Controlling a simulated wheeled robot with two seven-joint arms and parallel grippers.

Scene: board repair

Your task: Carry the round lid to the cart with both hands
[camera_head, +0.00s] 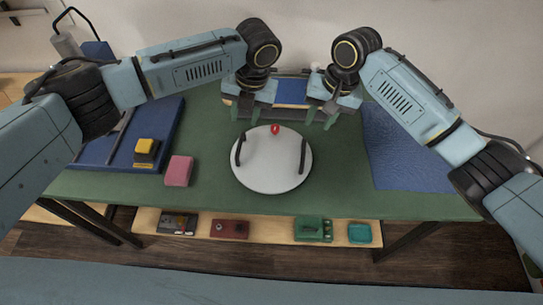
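The round lid (270,174) is a white disc lying flat on the green table, with two dark upright handles, left (239,150) and right (303,156). A small red object (275,129) shows at its far edge. My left gripper (250,114) is above the far left side of the lid, near the left handle but apart from it. My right gripper (320,116) is beyond the right handle, also apart from it. Both look open and empty, fingers pointing down. I cannot make out a cart in this view.
Behind the grippers stands a partly hidden rack with a blue panel (291,92). On the green table (345,198) lie a blue mat (405,150), a pink block (178,171), and a blue board (105,150) with a yellow-black block (146,148). A shelf below holds several small items.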

